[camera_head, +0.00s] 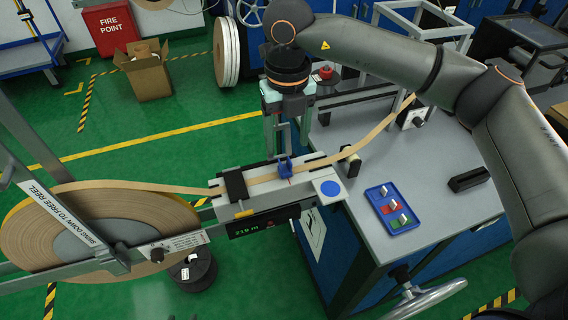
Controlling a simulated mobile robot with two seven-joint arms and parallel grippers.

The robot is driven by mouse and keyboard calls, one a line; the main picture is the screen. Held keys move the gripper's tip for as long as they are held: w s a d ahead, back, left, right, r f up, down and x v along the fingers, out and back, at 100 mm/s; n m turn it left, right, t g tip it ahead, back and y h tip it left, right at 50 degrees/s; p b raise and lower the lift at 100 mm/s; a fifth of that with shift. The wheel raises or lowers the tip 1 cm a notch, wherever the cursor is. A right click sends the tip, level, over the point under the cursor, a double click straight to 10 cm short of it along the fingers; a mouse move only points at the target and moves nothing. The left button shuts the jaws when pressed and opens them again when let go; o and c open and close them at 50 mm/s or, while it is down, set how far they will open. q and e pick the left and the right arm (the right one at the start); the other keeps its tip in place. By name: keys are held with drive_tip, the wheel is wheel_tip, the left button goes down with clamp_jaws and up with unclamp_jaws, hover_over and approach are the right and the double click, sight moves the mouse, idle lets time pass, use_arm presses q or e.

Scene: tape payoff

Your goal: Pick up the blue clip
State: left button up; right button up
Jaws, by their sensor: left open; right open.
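The blue clip (285,167) sits on the tan tape where it crosses the pale metal block (262,198) of the measuring unit. My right gripper (287,146) hangs pointing down just above and behind the clip in the view. Its two fingers are apart, with nothing seen between them. Whether the fingertips straddle the clip or are still clear of it is hard to tell. My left gripper is not in view.
A large tan tape reel (95,225) stands at the left. The tape runs over the block to the grey bench (440,220). A blue tray (400,225) with coloured switches lies on the bench, and a handwheel (425,298) is at its front.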

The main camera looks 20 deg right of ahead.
sight(286, 164)
wheel_tip(286, 164, down, 8)
drive_tip(key=shift+w+r+p, duration=0.1)
drive_tip(key=shift+p, duration=0.45)
clamp_jaws()
idle(0.3)
